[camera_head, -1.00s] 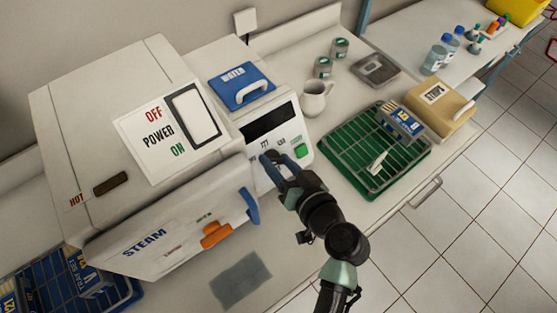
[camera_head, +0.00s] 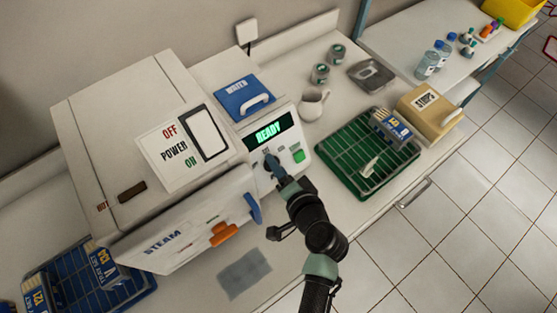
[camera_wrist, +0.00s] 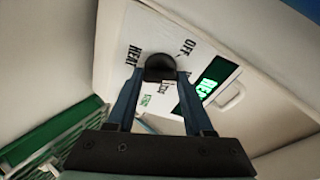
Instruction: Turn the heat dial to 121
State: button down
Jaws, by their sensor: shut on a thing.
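The heat dial (camera_wrist: 160,66) is a round black knob on the machine's white front panel (camera_wrist: 205,60). In the wrist view my gripper (camera_wrist: 160,75) has one finger on each side of the knob and is shut on it. "HEAT" and "OFF" are printed near the knob; the small print nearer the fingers is too blurred to read. I cannot tell which mark the dial points at. In the head view my gripper (camera_head: 271,164) reaches the panel and hides most of the dial. The display (camera_head: 269,132) above it glows green with "READY".
A green button (camera_head: 298,156) sits right of my gripper.

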jog(key=shift+r+m+p, duration=0.1)
jog(key=shift+m+p, duration=1.25)
jog(key=shift+m, duration=0.25)
jog(key=shift+g+h, duration=0.3)
jog(key=shift+c, duration=1.6)
grip_release()
jog(key=b+v, duration=0.2)
jog(key=v, duration=1.1)
